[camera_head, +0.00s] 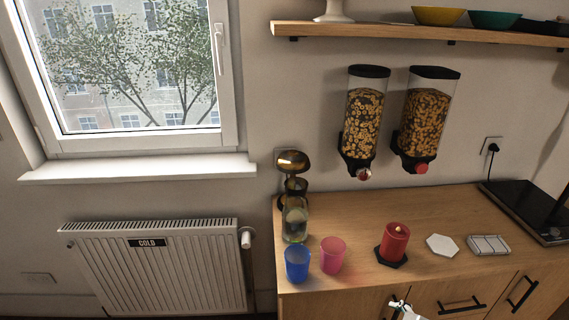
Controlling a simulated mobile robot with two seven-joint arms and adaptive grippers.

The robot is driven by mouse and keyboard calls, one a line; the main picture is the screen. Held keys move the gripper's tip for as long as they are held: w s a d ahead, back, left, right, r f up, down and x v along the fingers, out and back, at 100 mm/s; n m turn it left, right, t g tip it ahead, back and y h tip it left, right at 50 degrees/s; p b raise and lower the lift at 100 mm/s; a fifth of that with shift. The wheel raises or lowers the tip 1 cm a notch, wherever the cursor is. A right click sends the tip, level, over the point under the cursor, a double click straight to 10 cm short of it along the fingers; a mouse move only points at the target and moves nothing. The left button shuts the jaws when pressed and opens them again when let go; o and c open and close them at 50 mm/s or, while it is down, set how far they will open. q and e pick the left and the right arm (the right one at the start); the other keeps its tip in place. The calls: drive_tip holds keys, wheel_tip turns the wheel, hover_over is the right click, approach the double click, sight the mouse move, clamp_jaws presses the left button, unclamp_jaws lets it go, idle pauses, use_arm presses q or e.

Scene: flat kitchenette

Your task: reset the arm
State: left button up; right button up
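Part of my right arm's end (403,310) shows at the bottom edge, in front of the cabinet doors and below the counter's front edge. It is small and cut off by the frame, so I cannot tell whether its fingers are open or shut. I see nothing held in it. My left gripper is not in view.
Two cereal dispensers hang above. A radiator (155,270) stands left.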

drive_tip(key=s+d+m+h, duration=0.5)
drive_tip(key=s+d, duration=0.5)
drive_tip(key=d, duration=0.3)
drive_tip(key=w+a+f+m+t+y, duration=0.1)
drive_tip(key=a+f+y, duration=0.5)
drive_tip(key=a+f, duration=0.8)
wheel_tip(320, 180, down, 3)
drive_tip(key=m+t, duration=0.1)
drive_tip(key=m, duration=0.1)
drive_tip(key=shift+a+m+t+y, duration=0.25)
drive_tip(key=shift+m+t+y, duration=0.05)
drive_tip(key=shift+y, duration=0.1)
